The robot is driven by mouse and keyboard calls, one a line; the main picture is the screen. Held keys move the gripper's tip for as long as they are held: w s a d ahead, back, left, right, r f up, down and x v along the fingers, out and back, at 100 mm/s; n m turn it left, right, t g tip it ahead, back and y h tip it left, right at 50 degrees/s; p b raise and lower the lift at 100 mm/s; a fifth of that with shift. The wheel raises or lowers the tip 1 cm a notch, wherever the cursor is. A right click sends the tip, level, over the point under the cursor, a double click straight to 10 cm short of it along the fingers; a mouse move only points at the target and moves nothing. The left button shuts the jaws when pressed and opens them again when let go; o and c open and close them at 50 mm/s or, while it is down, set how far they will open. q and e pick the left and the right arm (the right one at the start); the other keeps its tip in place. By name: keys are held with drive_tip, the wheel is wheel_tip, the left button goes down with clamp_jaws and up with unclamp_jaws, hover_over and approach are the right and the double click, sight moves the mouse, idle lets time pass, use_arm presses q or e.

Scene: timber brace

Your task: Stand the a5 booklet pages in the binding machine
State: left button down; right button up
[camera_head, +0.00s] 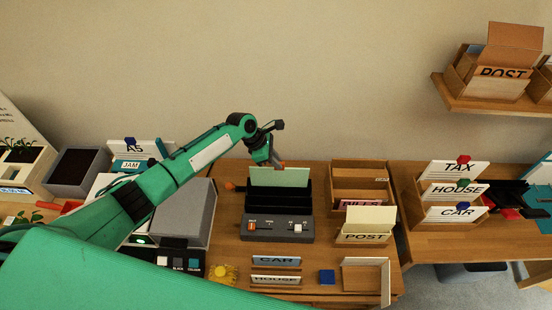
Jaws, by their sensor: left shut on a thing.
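The binding machine (278,226) stands on the wooden table near the middle, a black slotted body with a grey front panel carrying an orange switch and a white slider. Pale green pages (279,178) stand upright at its back slot. I cannot tell whether they touch the slot's bottom. My left gripper (277,164) is shut on the top edge of the pages; its fingers are small and partly hidden by the wrist. A white sheet labelled A5 (140,148) stands at the left, behind my left arm. My right gripper is out of view.
A wooden tray (360,178) and a POST holder (366,228) stand right of the machine. CAR (276,262) and HOUSE cards (276,279) and a blue block (327,277) lie in front. A grey box (186,210) stands left. TAX, HOUSE and CAR files (455,190) are farther right.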

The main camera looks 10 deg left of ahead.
use_arm(q)
drive_tip(key=shift+f, duration=0.35)
drive_tip(key=c, duration=1.3)
unclamp_jaws()
drive_tip(key=shift+c, duration=0.2)
drive_tip(key=o, duration=0.5)
